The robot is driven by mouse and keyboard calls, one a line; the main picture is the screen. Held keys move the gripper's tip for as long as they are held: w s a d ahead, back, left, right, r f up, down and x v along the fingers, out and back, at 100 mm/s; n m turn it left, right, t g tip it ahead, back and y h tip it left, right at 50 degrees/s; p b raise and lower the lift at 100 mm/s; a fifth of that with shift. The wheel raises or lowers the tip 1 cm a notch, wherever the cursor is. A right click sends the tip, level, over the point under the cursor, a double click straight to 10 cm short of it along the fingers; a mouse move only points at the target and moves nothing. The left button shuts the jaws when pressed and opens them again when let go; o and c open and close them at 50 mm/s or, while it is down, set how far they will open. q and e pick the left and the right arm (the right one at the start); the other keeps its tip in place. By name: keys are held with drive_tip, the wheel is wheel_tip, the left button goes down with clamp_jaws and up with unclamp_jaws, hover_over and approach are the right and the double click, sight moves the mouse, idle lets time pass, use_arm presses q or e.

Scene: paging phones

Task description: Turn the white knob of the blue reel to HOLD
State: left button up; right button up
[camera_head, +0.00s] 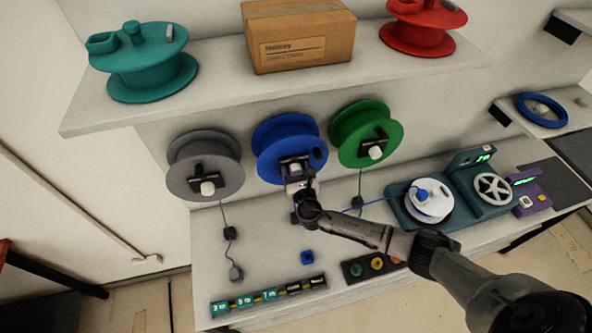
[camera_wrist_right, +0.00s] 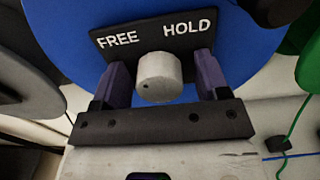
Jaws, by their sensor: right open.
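The blue reel (camera_head: 283,138) hangs in the middle of three reels under the shelf. In the right wrist view its blue face (camera_wrist_right: 150,15) fills the top, with a black plate (camera_wrist_right: 155,42) reading FREE on the left and HOLD on the right. The white knob (camera_wrist_right: 158,78) sits below the plate, with a small dark dot low on its left side. My right gripper (camera_wrist_right: 160,85) is open, its two purple fingers on either side of the knob, with small gaps visible. In the head view my right gripper (camera_head: 297,175) covers most of the knob. My left gripper is in neither view.
A grey reel (camera_head: 190,155) hangs on the left and a green reel (camera_head: 352,125) close on the right. The shelf (camera_head: 100,120) above holds a teal reel, a cardboard box and a red reel. Below, the bench (camera_head: 265,225) carries label blocks, buttons and a winding machine.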

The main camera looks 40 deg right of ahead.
drive_tip(key=c, duration=0.9)
